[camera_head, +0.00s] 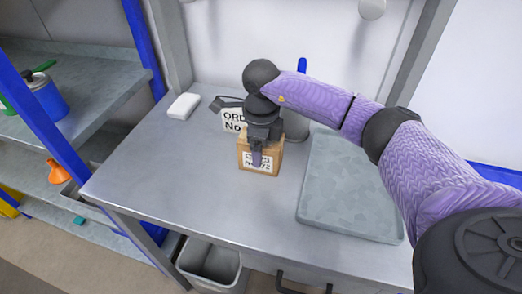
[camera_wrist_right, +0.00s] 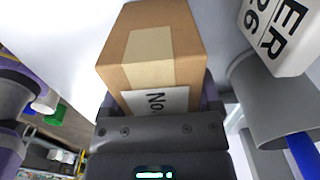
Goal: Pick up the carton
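The carton (camera_head: 273,160) is a small brown cardboard box with a white printed label, on the middle of the grey metal table in the head view. My right gripper (camera_head: 259,150) comes down over it from above, with one purple finger across its labelled front. In the right wrist view the carton (camera_wrist_right: 152,50), with a paler tape strip and part of its label, fills the space between the fingers of the right gripper (camera_wrist_right: 160,100). The fingers lie close against both sides. Whether its bottom touches the table I cannot tell.
A white order sign (camera_head: 233,120) and a grey cylindrical container (camera_head: 296,124) with a blue item stand behind the carton. A grey flat slab (camera_head: 350,190) lies to the right. A white block (camera_head: 183,106) sits back left. The table's front left (camera_head: 150,185) is clear.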

